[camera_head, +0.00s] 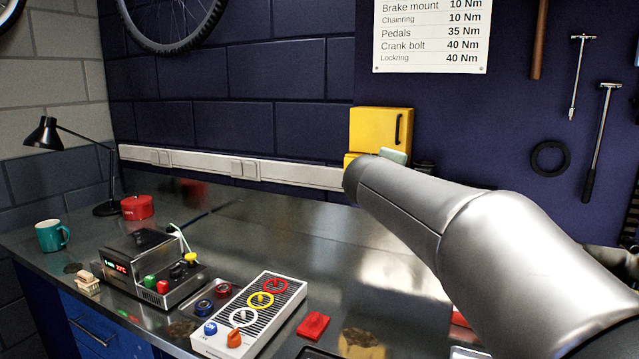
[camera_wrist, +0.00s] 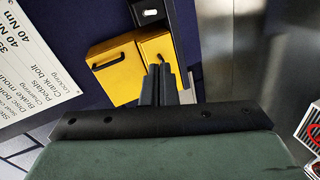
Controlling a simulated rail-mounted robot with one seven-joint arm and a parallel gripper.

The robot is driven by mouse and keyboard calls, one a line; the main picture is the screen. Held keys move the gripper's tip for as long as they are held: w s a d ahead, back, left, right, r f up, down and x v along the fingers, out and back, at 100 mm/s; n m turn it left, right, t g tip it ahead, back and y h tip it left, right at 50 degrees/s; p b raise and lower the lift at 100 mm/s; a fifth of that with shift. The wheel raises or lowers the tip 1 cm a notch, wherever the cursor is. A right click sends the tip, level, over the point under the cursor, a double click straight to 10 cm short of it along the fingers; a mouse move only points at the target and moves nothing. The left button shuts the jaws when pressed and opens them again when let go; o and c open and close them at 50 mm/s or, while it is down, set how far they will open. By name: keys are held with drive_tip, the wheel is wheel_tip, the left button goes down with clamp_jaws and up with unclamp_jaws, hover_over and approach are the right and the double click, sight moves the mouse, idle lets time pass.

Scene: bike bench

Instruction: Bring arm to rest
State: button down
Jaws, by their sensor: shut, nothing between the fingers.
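My gripper (camera_wrist: 158,84) shows in the wrist view with its two dark fingers together and nothing between them. The fingers point toward a yellow cabinet (camera_wrist: 118,68) on the wall side; I cannot tell the gap between them. In the head view my silver arm reaches in from the lower right across the bench (camera_head: 270,228). It hides most of my gripper there. The yellow cabinet (camera_head: 379,129) also shows in the head view, just beyond the end of the arm.
A device with a lit display (camera_head: 150,265), a panel with coloured rings (camera_head: 252,312), a red block (camera_head: 313,325), a teal mug (camera_head: 51,235), a red tin (camera_head: 137,207) and a black lamp (camera_head: 44,134) stand on the bench. Tools hang at right. The back middle of the bench is clear.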

drive_tip(key=s+f+m+g+y+p, duration=0.25)
drive_tip(key=s+f+m+g, duration=0.45)
drive_tip(key=s+f, duration=1.15)
drive_tip(key=s+a+f+m+g+y, duration=0.1)
drive_tip(key=s+a+f+g+y, duration=0.1)
drive_tip(key=s+f, duration=0.3)
drive_tip(key=s+a+f+m+g+y+p, duration=0.1)
drive_tip(key=s+f, duration=0.5)
drive_tip(key=s, duration=0.6)
drive_tip(key=a+g+y, duration=0.1)
drive_tip(key=a+g, duration=0.1)
drive_tip(key=a, duration=0.1)
drive_tip(key=shift+m+g, duration=0.4)
drive_tip(key=shift+a+y, duration=0.1)
drive_tip(key=shift+y, duration=0.15)
